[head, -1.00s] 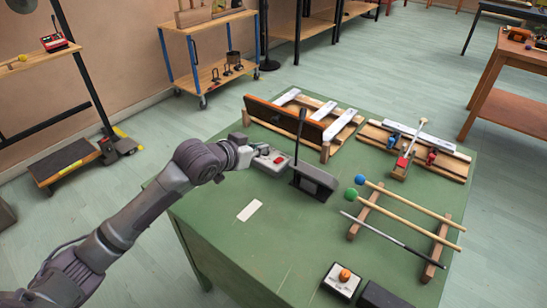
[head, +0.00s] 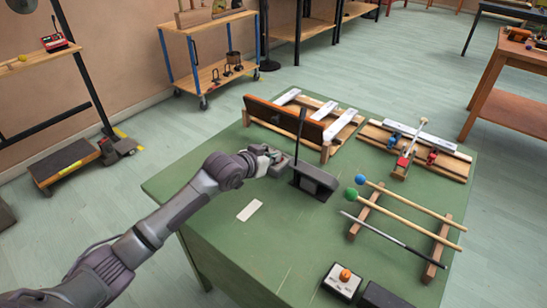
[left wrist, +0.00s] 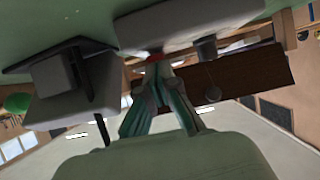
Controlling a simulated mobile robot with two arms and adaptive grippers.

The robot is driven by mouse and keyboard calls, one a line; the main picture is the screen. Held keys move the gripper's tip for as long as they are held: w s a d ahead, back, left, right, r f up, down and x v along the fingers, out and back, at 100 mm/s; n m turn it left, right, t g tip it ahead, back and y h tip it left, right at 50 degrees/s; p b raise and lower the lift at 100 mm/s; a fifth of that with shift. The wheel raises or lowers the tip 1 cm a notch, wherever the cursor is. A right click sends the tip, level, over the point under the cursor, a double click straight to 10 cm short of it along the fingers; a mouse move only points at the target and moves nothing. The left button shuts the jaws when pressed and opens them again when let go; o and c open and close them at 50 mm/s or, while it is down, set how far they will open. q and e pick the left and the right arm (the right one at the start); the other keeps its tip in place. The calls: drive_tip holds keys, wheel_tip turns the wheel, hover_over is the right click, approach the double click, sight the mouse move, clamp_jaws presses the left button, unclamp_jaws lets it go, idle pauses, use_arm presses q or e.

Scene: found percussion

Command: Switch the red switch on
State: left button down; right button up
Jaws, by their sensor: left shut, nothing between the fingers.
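The red switch (left wrist: 155,57) shows as a small red patch in the left wrist view, on a light grey box (left wrist: 190,20). My left gripper (left wrist: 163,75) is shut and empty, with its fingertips right at the red switch; I cannot tell whether they touch it. In the head view my left gripper (head: 265,156) is over the grey box on the green table (head: 225,225) and hides the red switch. The switch's position, on or off, cannot be made out. My right gripper is not in view.
A dark grey block with an upright rod (head: 315,180) stands close to the right of my left gripper. Behind is a wooden rack with pale bars (head: 318,107). Mallets (head: 410,205) lie on the right, and a box with an orange button (head: 343,278) is in front.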

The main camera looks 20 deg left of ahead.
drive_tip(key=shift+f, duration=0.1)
use_arm(q)
drive_tip(key=shift+s+f+t+b, duration=0.2)
drive_tip(key=shift+f+t+b, duration=0.3)
drive_tip(key=shift+f+b, duration=0.35)
drive_tip(key=shift+a+r, duration=0.1)
drive_tip(key=shift+r, duration=0.3)
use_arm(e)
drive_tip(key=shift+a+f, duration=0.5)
use_arm(q)
drive_tip(key=shift+p, duration=0.35)
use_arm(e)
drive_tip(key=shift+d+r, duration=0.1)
use_arm(q)
drive_tip(key=shift+r+p, duration=0.55)
drive_tip(key=shift+p, duration=0.1)
drive_tip(key=shift+r+p, duration=0.3)
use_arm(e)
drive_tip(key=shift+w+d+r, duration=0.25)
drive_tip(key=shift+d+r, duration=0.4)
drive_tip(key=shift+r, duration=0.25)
use_arm(q)
drive_tip(key=shift+w, duration=0.1)
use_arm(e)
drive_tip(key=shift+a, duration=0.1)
